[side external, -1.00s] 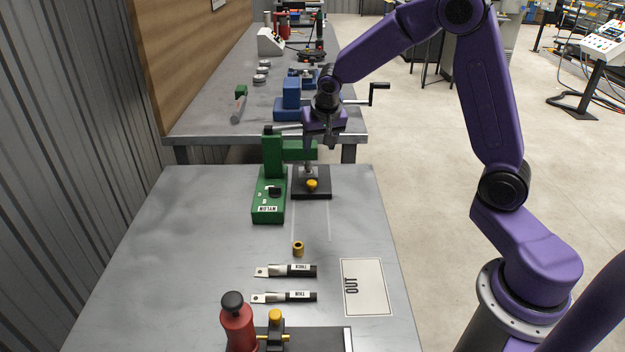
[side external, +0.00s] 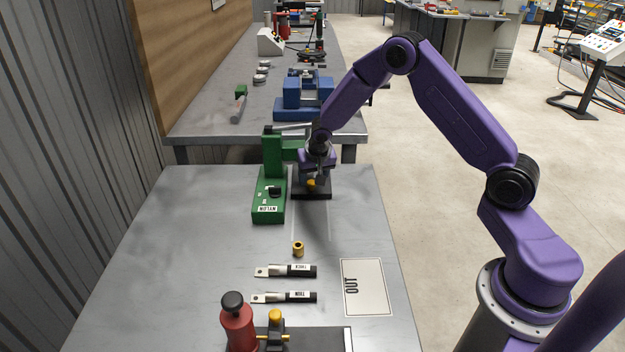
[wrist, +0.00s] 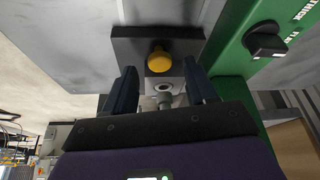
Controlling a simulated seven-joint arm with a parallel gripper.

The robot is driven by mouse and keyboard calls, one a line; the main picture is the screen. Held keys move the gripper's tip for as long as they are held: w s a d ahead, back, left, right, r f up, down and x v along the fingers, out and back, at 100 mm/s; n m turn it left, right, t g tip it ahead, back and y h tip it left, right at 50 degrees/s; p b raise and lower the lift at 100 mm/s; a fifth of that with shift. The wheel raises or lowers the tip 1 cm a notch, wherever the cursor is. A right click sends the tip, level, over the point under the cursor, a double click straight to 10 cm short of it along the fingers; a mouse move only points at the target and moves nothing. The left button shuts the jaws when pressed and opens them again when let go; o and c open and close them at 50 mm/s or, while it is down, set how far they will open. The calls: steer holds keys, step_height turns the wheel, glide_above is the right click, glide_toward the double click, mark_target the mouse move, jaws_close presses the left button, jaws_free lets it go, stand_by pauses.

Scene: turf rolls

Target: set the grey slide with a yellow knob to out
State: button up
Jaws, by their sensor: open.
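A yellow knob (side external: 311,183) sits at the front of a black base (side external: 313,196) at the far end of the near bench. In the wrist view the knob (wrist: 159,60) shows against the dark base (wrist: 125,47), with a grey metal part (wrist: 165,87) just behind it. My gripper (side external: 315,178) is low over this base, behind the knob. In the wrist view its two dark fingers (wrist: 159,75) are apart, one on each side of the grey part, with gaps visible. The gripper partly hides the grey part in the side view.
A brass bush (side external: 298,249), two labelled tools (side external: 290,271) and an OUT card (side external: 366,288) lie nearer. A second yellow knob (side external: 275,316) and a red handle (side external: 237,325) stand in front. The bench's left side is clear.

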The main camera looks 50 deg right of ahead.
steer(key=shift+x, duration=0.9)
jaws_close()
steer(key=s+a, duration=1.2)
steer(key=shift+s+a, duration=0.25)
steer(key=shift+c, duration=0.6)
jaws_free()
steer(key=shift+o, duration=0.6)
steer(key=v, duration=1.7)
steer(key=shift+r, duration=0.2)
